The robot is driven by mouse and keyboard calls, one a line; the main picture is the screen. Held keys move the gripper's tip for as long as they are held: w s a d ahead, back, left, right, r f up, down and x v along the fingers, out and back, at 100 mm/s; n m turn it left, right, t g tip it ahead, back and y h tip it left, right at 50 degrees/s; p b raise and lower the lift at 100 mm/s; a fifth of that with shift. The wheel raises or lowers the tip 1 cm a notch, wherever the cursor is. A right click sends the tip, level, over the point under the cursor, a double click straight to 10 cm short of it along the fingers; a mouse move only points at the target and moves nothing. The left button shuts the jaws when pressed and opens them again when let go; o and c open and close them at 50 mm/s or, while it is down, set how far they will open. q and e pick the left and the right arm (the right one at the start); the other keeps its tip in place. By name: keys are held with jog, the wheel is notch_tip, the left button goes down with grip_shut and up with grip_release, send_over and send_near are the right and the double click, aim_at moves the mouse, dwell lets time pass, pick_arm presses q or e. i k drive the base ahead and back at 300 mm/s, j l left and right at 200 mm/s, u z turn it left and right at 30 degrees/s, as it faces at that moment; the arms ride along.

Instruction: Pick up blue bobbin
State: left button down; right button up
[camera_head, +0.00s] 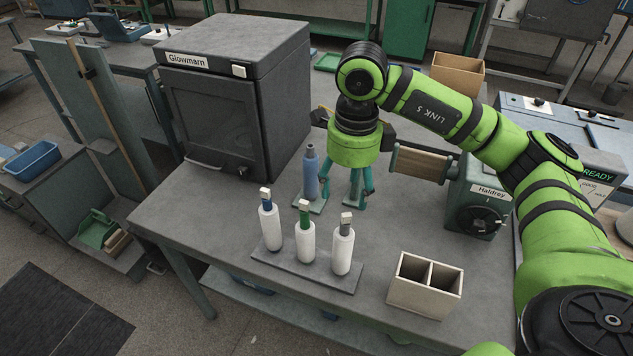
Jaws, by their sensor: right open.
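The blue bobbin (269,227) is a white cylinder with a blue neck and a pale cap. It stands upright at the left end of a dark grey rack (341,281) on the table. A green-necked bobbin (305,243) and a grey-necked bobbin (342,250) stand beside it on the rack. My right gripper (361,195) points down behind the rack, to the right of and beyond the blue bobbin. It is open with nothing seen between its fingers, and it is apart from the bobbins. My left gripper is not in view.
A two-compartment box (424,293) is at front right. The Haldrey winder (478,205) stands at right. The table's left front is clear.

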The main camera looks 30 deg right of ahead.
aim_at(311, 160)
jog(key=i+z, duration=0.2)
jog(key=i, duration=0.25)
jog(key=i+j+z, duration=0.2)
jog(key=i, duration=0.3)
